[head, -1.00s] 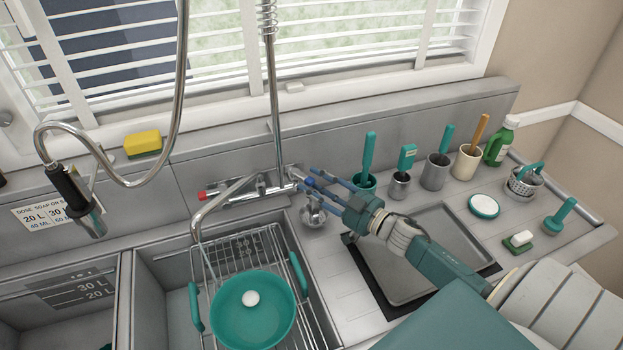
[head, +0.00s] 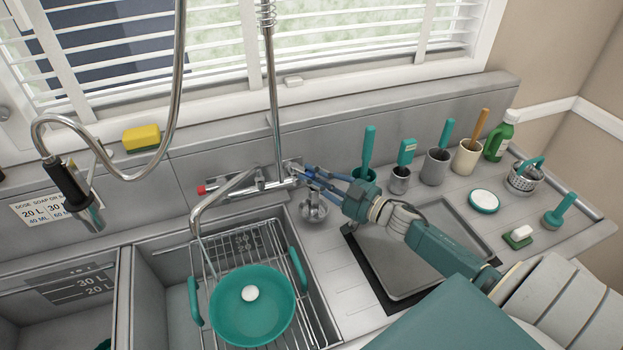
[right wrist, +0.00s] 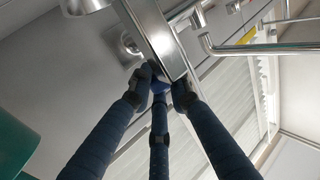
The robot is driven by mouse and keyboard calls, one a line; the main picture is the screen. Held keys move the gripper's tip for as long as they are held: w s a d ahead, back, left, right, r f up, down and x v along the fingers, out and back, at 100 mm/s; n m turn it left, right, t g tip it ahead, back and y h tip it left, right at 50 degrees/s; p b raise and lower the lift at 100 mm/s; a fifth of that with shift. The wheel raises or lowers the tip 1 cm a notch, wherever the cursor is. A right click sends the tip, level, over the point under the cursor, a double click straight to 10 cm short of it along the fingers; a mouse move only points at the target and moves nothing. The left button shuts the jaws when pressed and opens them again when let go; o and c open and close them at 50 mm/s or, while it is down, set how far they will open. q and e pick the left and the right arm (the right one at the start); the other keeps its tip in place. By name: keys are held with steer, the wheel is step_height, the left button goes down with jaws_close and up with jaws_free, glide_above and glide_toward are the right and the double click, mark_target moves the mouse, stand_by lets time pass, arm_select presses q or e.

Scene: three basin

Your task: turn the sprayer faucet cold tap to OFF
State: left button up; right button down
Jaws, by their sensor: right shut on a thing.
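The sprayer faucet (head: 238,192) is a chrome wall-side fitting with a tall riser, a red-ended tap (head: 202,190) at its left and a swung-out spout over the basin. My right gripper (head: 300,173) reaches in from the right and is shut on the cold tap. A thin pale line runs from the spout toward the teal bowl; I cannot tell if it is water. My left gripper is not in view.
A teal bowl (head: 233,318) with a white ball stands in a wire rack (head: 315,322) in the basin. The spray head (head: 70,188) hangs at left. A chrome cup-like piece (head: 313,209) sits just below my fingers. Utensil holders (head: 435,170) and a grey tray (head: 405,280) are at right.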

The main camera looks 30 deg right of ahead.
steer(key=shift+w+d+n+g+y+b, duration=0.15)
steer(key=shift+d+n+g+y+b, duration=0.1)
steer(key=shift+n+y+b, duration=0.25)
steer(key=shift+w+d+n+g+y+b, duration=0.1)
steer(key=shift+d+n+g+y+b, duration=0.15)
steer(key=shift+y+b, duration=0.45)
steer(key=shift+r+n+g+y+b, duration=0.3)
steer(key=shift+r+n+y+b, duration=0.05)
steer(key=shift+n+y, duration=0.15)
steer(key=shift+w+d, duration=0.1)
steer(key=c, duration=1.6)
jaws_free()
steer(key=shift+f, duration=0.15)
steer(key=v, duration=1.2)
